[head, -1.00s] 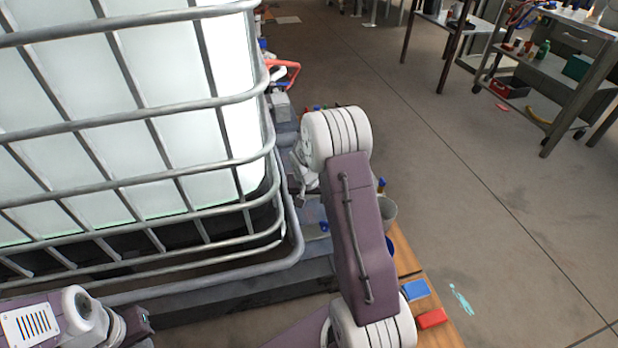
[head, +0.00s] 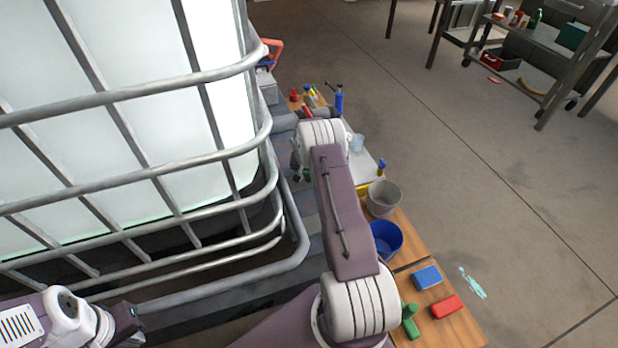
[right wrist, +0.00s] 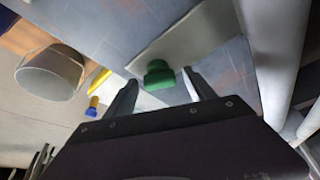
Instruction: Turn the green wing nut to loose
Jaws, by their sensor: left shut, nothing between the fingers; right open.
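The green wing nut (right wrist: 158,75) shows in the right wrist view as a dark green piece with a rounded top and a wider lower part, against a grey surface. My right gripper (right wrist: 160,82) is open, with one finger on each side of the green piece in the picture. I cannot tell whether the fingers reach it or stay short of it. In the head view the right arm hides most of that spot. My left gripper (head: 132,320) is shut and empty at the lower left, below the metal cage.
A caged white tank (head: 130,120) fills the left. Along the right arm, a bench (head: 440,275) holds a grey bucket (head: 384,196), a blue bucket (head: 386,238), a blue block (head: 426,278), a red block (head: 446,306) and a green object (head: 410,325). Open floor lies right.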

